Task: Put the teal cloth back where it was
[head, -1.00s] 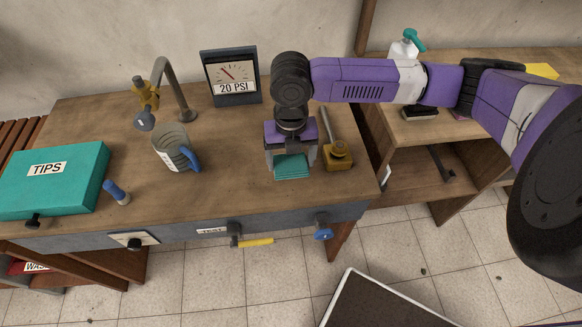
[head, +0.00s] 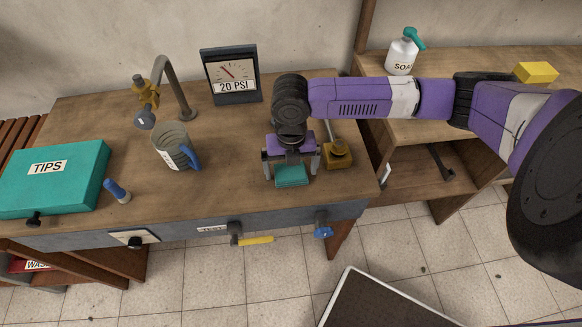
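The teal cloth (head: 291,176) is a small folded pad at the front right of the wooden bench. It appears to lie on the bench top, but its underside is hidden. My gripper (head: 291,170) points down right over it. Its fingers stand apart on the left and right of the cloth, with a small gap on each side. The gripper body hides the far part of the cloth.
A brass-coloured block with a metal rod (head: 337,153) stands close to the right of my gripper. A clear jug with a blue handle (head: 172,150), a gauge (head: 232,78) and a teal TIPS box (head: 55,178) are on the bench (head: 230,190). Bench space left of my gripper is clear.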

